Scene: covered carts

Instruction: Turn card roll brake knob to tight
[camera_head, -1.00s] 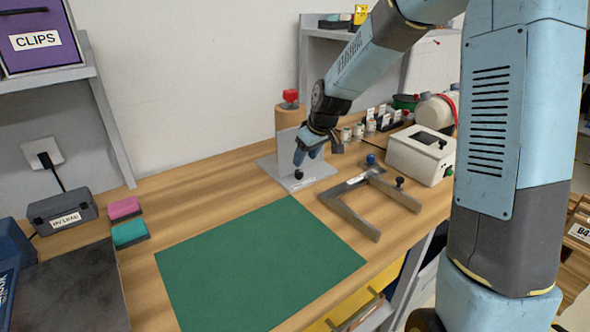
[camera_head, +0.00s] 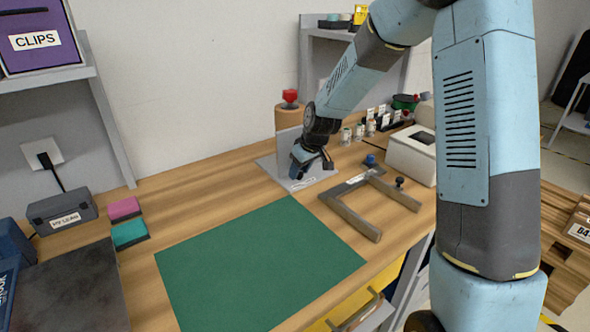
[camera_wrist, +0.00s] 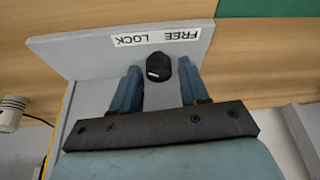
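The brake knob (camera_wrist: 159,68) is small and black with a white mark, on a grey plate (camera_wrist: 85,55) labelled FREE and LOCK (camera_wrist: 155,37). The label appears upside down in the wrist view. My gripper (camera_wrist: 158,68) is open, with one blue finger on each side of the knob and a visible gap to each. In the head view my gripper (camera_head: 311,165) is low over the grey base plate (camera_head: 300,184) and mostly hides the knob. The brown card roll (camera_head: 288,119) with a red top (camera_head: 290,97) stands behind it.
A white box (camera_head: 408,158) and small bottles stand farther right and back. The green mat (camera_head: 255,265) in front is bare.

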